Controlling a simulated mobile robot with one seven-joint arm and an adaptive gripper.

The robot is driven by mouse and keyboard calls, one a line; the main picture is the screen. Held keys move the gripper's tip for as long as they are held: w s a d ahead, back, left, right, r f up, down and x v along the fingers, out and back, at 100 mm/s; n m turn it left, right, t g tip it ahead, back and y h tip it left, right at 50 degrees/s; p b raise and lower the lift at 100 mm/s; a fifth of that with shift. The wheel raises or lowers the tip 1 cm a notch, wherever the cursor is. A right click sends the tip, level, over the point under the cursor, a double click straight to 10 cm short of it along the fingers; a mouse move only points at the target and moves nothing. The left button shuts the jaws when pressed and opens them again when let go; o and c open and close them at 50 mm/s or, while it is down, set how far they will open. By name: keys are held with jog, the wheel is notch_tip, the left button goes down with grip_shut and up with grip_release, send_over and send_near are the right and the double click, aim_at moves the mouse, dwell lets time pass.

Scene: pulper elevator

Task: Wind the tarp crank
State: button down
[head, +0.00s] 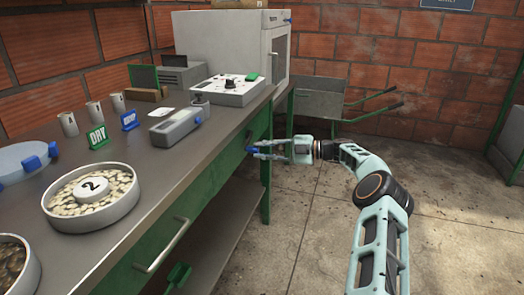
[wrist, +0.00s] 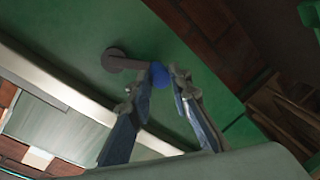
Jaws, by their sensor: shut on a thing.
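The tarp crank shows in the wrist view as a round grey hub (wrist: 114,56) on the green bench side, with a short arm and a blue knob (wrist: 159,73). In the head view the blue knob (head: 251,149) sits at the right end of the bench front. My gripper (wrist: 165,80) has its two fingertips on either side of the knob and is shut on it. In the head view my gripper (head: 259,150) reaches in from the right. The hub is hard to make out in the head view.
The grey-topped bench (head: 150,180) carries bean trays, cups, signs and a control box (head: 228,90). A drawer handle (head: 162,248) sticks out of its front. A grey wheelbarrow (head: 320,98) stands by the back wall. The concrete floor (head: 300,230) around my arm is clear.

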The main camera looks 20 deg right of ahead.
jog(key=shift+f, duration=0.1)
jog(key=c, duration=1.8)
grip_release()
jog(key=shift+o, duration=0.2)
jog(key=v, duration=1.2)
jog(key=shift+r, duration=0.2)
